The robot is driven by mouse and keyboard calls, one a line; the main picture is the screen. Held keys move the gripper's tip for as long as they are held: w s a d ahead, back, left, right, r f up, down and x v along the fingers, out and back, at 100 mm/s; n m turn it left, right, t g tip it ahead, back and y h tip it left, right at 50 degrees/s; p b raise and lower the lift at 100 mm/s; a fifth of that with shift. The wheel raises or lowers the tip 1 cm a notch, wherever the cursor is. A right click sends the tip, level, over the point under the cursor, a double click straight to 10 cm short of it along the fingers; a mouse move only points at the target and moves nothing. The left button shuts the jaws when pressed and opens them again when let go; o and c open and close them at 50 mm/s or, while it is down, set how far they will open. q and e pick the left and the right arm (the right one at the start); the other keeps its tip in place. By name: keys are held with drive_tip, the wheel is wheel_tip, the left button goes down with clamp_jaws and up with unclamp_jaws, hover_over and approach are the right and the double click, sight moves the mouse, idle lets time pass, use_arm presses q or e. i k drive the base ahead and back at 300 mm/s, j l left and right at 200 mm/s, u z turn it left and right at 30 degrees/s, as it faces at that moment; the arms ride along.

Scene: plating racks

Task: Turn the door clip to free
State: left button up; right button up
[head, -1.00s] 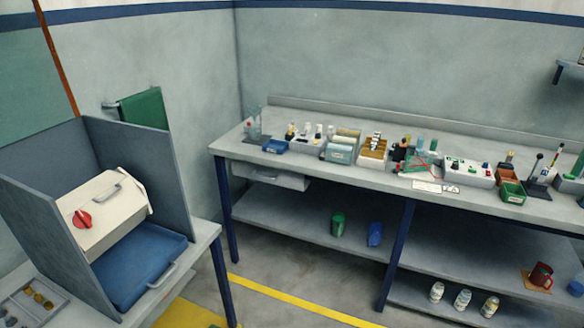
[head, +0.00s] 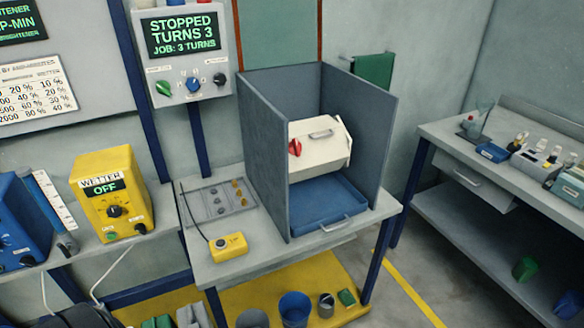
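A cream-white barrel box (head: 325,148) with a grey handle on top sits inside a grey three-sided enclosure near the middle of the head view. A red clip (head: 295,147) is on the left part of its front face. It is small here, and I cannot tell exactly which way it is turned. A blue tray (head: 318,203) with a grey handle lies below the box. Neither of my grippers is in view.
The enclosure (head: 262,150) stands on a grey table (head: 195,258). A yellow pendant (head: 228,246) and a tray of small parts (head: 215,203) are to its left. A control panel (head: 187,50) reads "STOPPED TURNS 3". A yellow wetter unit (head: 108,195) reads "OFF". A workbench (head: 450,138) stands at right.

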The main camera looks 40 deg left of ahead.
sight(294, 147)
drive_tip(key=u, duration=1.15)
